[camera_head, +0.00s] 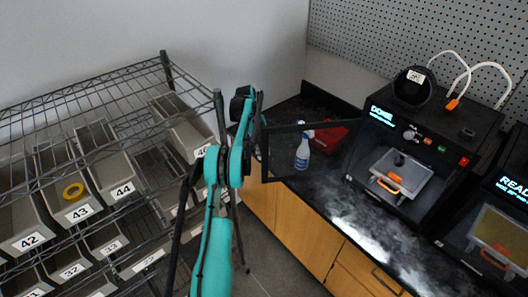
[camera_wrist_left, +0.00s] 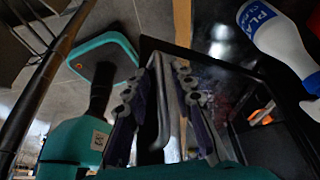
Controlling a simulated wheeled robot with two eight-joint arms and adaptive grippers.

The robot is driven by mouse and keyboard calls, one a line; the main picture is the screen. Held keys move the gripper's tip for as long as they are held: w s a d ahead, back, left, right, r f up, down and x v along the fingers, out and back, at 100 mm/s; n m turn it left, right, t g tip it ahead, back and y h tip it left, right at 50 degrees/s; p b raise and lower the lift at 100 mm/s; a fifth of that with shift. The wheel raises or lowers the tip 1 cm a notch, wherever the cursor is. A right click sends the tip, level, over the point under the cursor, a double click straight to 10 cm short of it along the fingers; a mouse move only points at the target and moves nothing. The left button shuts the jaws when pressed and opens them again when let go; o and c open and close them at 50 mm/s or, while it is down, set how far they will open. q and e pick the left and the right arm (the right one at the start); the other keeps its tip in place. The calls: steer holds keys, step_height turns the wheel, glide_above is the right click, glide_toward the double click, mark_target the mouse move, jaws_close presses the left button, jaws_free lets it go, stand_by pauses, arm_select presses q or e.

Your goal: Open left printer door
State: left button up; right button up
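The left printer (camera_head: 440,125) is a black box on the counter, its screen reading DONE. Its dark-framed clear door (camera_head: 266,158) stands swung out wide to the left, leaving the front open. An orange-edged build plate (camera_head: 389,186) shows inside. My left gripper (camera_head: 257,120) is at the door's free outer edge, partly hidden by its own arm. In the left wrist view, its two fingers (camera_wrist_left: 165,85) close on both sides of the grey door handle (camera_wrist_left: 163,118). The dark door (camera_wrist_left: 215,65) extends right from there. My right gripper is not in view.
A spray bottle (camera_head: 303,150) and a red bin (camera_head: 330,137) stand on the black counter (camera_head: 335,205) behind the door. A second printer (camera_head: 505,225) reading READY is at right. A wire rack (camera_head: 100,85) with numbered grey bins fills the left. Floor (camera_head: 262,262) shows between rack and cabinets.

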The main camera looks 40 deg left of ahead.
arm_select(q)
steer(key=shift+d+r, duration=0.1)
steer(key=shift+r, duration=0.1)
step_height(320, 180, up, 10)
steer(key=shift+f, duration=0.2)
stand_by(0.3)
steer(key=shift+r, duration=0.1)
stand_by(0.3)
